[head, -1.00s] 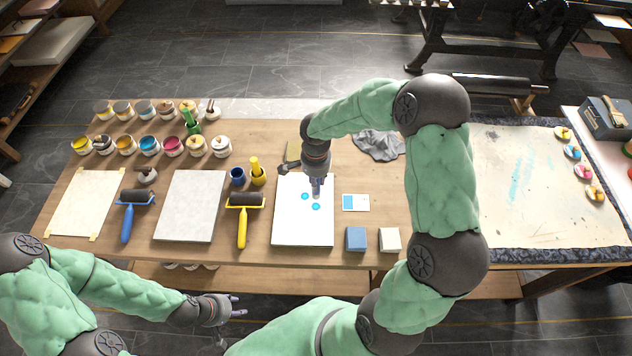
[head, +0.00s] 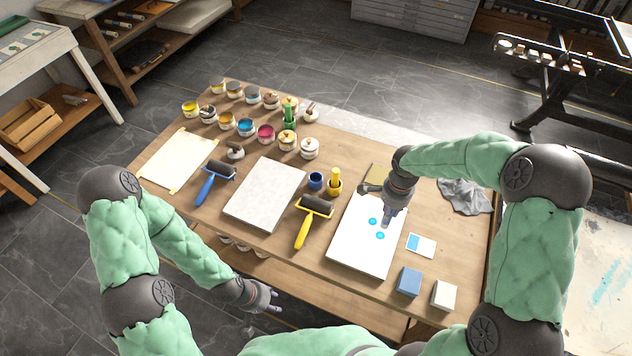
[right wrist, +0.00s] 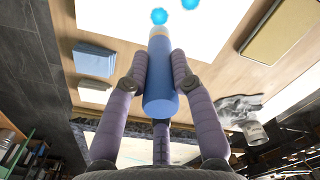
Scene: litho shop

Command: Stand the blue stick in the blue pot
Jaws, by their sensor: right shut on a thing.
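My right gripper (head: 388,218) is shut on the blue stick, over the white sheet on the table. In the right wrist view the stick (right wrist: 160,82) sits between the two fingers, its pale tip pointing at the sheet. I cannot tell whether the tip touches it. Two bright blue dots (head: 373,221) mark the sheet (head: 360,255). The blue pot (head: 316,182) is small and dark blue, stands left of the sheet's far end, and looks empty. My left gripper (head: 272,302) is open and empty, in front of the table's near edge.
A yellow pot (head: 335,188) with a yellow stick stands just right of the blue pot. A yellow-handled roller (head: 304,230) lies nearer. A sample card (head: 421,245), a blue block (head: 409,281) and a white block (head: 444,294) lie right of the sheet. Several ink jars stand farther back.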

